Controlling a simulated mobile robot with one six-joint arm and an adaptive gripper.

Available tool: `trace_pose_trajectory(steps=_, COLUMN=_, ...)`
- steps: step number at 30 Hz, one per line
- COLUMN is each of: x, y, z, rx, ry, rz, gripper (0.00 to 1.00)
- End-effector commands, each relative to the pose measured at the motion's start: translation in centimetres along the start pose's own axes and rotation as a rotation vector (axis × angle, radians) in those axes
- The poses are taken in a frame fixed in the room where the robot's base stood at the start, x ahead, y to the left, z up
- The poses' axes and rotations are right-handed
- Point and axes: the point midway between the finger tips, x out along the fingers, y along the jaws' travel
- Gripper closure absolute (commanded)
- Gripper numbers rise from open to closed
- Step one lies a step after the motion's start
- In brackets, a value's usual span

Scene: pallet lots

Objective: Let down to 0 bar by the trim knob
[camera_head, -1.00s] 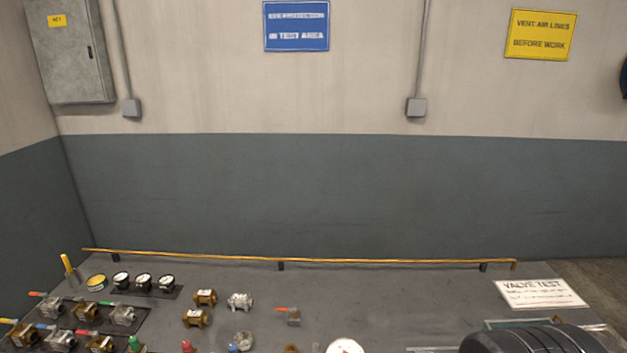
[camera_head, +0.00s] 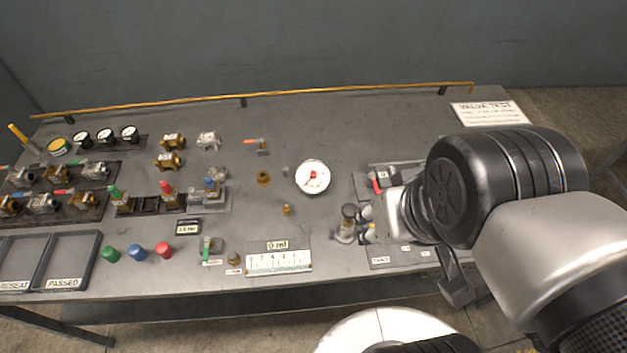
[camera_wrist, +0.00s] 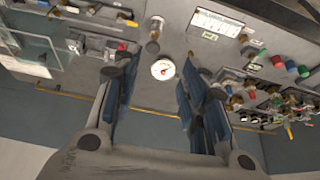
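A round white gauge (camera_head: 312,176) with a red needle lies in the middle of the bench; it also shows in the wrist view (camera_wrist: 163,69). A dark-topped cylindrical knob (camera_head: 348,212), which may be the trim knob, stands just right of the gauge and in front of it. It appears above the gauge in the wrist view (camera_wrist: 153,42). A small dark display (camera_head: 188,227) shows a reading too small to be sure of. My gripper (camera_wrist: 153,66) is open and empty, its fingers apart on either side of the gauge in the picture. My wrist partly hides the fittings at right.
A "0 ml" scale (camera_head: 278,258) lies at the front edge. Green, blue and red caps (camera_head: 136,252) and several valves crowd the left, beside trays (camera_head: 68,262). A yellow rail (camera_head: 250,97) runs along the back. The back middle of the bench is clear.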

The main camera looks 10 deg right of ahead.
Motion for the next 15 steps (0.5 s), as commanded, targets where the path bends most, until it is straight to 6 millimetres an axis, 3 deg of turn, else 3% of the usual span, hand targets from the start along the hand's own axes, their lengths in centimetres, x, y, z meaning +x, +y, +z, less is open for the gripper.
trace_pose_trajectory(steps=11, x=0.0, y=-0.1, z=-0.1, rx=-0.012, ry=-0.003, rz=-0.001, gripper=0.60)
trace_pose_trajectory(steps=15, x=0.4, y=-0.5, z=-1.9, rx=-0.148, ry=-0.033, rz=-0.011, gripper=0.60)
